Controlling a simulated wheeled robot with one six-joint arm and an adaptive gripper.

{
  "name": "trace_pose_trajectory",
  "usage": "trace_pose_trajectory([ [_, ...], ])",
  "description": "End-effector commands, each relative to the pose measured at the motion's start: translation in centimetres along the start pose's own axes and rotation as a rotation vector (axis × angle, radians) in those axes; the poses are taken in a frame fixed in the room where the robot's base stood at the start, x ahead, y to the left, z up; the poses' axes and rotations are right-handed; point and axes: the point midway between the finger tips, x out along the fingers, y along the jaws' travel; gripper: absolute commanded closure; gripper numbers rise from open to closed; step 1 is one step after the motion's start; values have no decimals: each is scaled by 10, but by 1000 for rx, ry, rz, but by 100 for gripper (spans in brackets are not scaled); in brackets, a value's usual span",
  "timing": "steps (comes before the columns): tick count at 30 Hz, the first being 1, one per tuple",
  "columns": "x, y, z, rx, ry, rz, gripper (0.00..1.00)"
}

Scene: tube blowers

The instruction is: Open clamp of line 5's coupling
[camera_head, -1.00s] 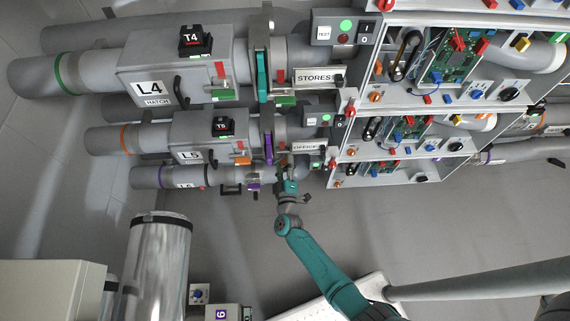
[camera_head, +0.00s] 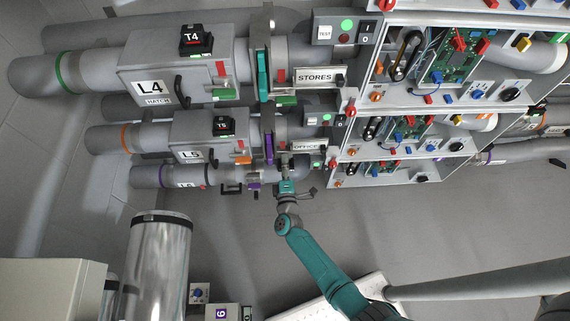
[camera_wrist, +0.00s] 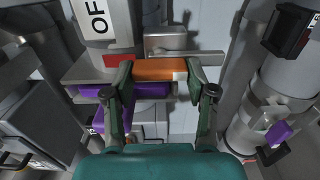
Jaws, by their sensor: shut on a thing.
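Line 5's grey housing labelled L5 (camera_head: 190,154) is in the head view, with an orange band (camera_head: 125,139) on its pipe. The coupling with a purple plate (camera_head: 269,149) is right of the housing. In the wrist view, an orange clamp lever (camera_wrist: 157,70) lies crosswise between the two fingers of my gripper (camera_wrist: 158,78), which are shut on it at its ends. My gripper (camera_head: 285,168) sits at the underside of the coupling in the head view, where it hides the lever. I cannot tell the clamp's exact angle.
A purple part (camera_wrist: 150,90) lies just below the orange lever. The OFFICE label (camera_head: 306,147) and a control box are close on the right. Line L4 (camera_head: 150,88) is above, and L6 (camera_head: 186,184) is close below.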

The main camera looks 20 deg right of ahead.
Motion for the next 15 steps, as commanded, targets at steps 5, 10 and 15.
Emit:
trace_pose_trajectory([
  [5, 0, 0, -1, -11, 3, 0, 100],
  [10, 0, 0, -1, -12, 3, 0, 100],
  [15, 0, 0, -1, -12, 3, 0, 27],
])
